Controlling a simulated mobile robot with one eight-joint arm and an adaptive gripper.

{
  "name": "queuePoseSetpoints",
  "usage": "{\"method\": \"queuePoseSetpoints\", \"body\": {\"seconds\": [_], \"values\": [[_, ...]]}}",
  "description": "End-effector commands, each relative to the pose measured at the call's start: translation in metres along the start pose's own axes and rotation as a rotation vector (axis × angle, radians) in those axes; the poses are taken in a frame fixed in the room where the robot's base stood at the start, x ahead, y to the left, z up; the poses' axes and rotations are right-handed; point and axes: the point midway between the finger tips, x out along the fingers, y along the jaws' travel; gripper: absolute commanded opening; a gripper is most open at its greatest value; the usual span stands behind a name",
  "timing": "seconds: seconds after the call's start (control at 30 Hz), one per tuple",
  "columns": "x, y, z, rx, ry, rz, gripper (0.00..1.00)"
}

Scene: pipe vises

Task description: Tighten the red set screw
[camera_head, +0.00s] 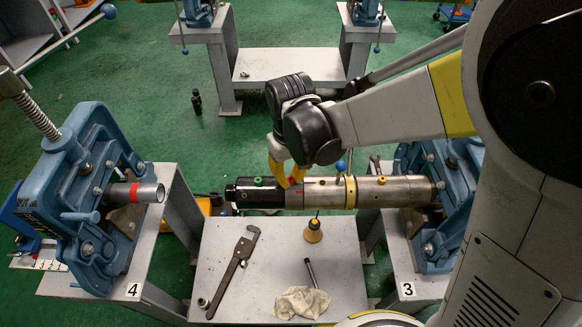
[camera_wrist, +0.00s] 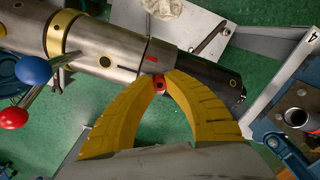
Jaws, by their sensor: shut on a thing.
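The red set screw (camera_wrist: 160,82) sits on the side of a long pipe tool (camera_wrist: 110,55) with a silver body and black end. In the wrist view my gripper (camera_wrist: 160,77) has its two yellow curved fingers on either side of the screw, tips touching it: it is shut on the screw. In the head view the tool (camera_head: 322,192) lies horizontally, its right end in the right blue vise (camera_head: 440,195). My gripper (camera_head: 287,180) meets it from above, near the black section. The screw is mostly hidden by the fingers there.
Below the tool, a grey table (camera_head: 270,260) holds a wrench (camera_head: 234,265), a screwdriver (camera_head: 314,230), a rod (camera_head: 311,272) and a cloth (camera_head: 302,302). The left blue vise (camera_head: 85,195) holds a short pipe with a red band (camera_head: 137,192). A lever with a blue ball (camera_head: 340,165) stands up nearby.

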Motion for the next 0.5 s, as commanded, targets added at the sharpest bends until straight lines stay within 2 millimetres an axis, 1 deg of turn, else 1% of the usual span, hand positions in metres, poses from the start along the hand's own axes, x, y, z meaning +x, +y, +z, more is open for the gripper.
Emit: {"method": "queuePoseSetpoints", "body": {"seconds": [0.13,0.17,0.2,0.23,0.5], "values": [[-0.0001,0.0,0.0,-0.001,0.0,0.0,0.0],[-0.0001,0.0,0.0,-0.001,0.0,0.0,0.19],[-0.0001,0.0,0.0,-0.001,0.0,0.0,0.32],[-0.0001,0.0,0.0,-0.001,0.0,0.0,0.39],[-0.0002,0.0,0.0,-0.002,0.0,0.0,0.39]]}}
